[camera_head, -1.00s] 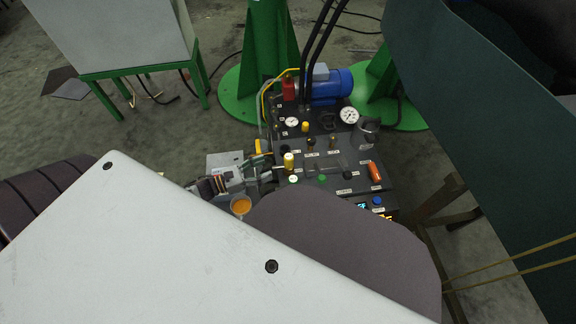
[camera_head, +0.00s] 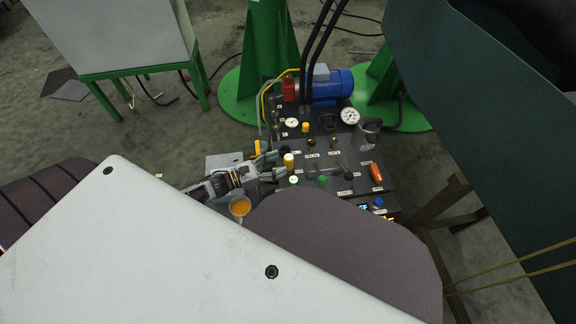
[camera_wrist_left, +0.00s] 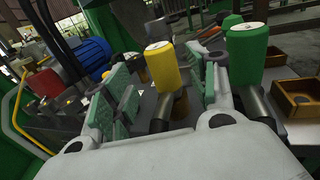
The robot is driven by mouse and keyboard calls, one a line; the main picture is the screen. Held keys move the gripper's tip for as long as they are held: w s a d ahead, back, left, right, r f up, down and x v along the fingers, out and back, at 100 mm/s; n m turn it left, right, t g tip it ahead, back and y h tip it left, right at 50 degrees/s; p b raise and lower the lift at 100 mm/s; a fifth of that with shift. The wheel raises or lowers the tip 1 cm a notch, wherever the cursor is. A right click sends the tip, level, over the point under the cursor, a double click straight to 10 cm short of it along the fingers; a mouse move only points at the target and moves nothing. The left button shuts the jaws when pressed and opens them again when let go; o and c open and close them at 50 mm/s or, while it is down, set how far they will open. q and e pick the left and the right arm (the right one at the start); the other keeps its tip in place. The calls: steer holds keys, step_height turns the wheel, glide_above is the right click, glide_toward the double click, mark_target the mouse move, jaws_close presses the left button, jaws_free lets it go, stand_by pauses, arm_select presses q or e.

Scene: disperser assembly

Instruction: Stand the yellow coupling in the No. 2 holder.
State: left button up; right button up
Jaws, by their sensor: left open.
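The yellow coupling (camera_head: 289,160), a short upright cylinder with a pale top, stands at the left edge of the dark panel in the head view. In the left wrist view the yellow coupling (camera_wrist_left: 161,66) shows between the two green-padded fingers. My left gripper (camera_head: 274,166) is open beside it, reaching in from the left; it also shows in the left wrist view (camera_wrist_left: 168,88). I cannot tell whether a finger touches the coupling. A similar green cylinder (camera_wrist_left: 246,45) stands to its right in the wrist view. The holder numbers are too small to read, and the coupling's base is partly hidden. My right gripper is not in view.
The panel carries a blue motor (camera_head: 331,86), gauges (camera_head: 349,116), a grey cup-like part (camera_head: 367,133) and an orange handle (camera_head: 376,173). An orange-filled cup (camera_head: 240,206) is close below my left gripper. Small brown trays (camera_wrist_left: 300,97) lie right in the wrist view.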

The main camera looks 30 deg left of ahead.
mark_target(285, 163)
arm_select(q)
steer(key=shift+b+x, duration=1)
steer(key=shift+x, duration=0.65)
steer(key=shift+b+x, duration=0.3)
steer(key=shift+x, duration=0.65)
steer(key=shift+s+d, duration=0.1)
steer(key=shift+s, duration=0.05)
steer(key=c, duration=0.4)
jaws_close()
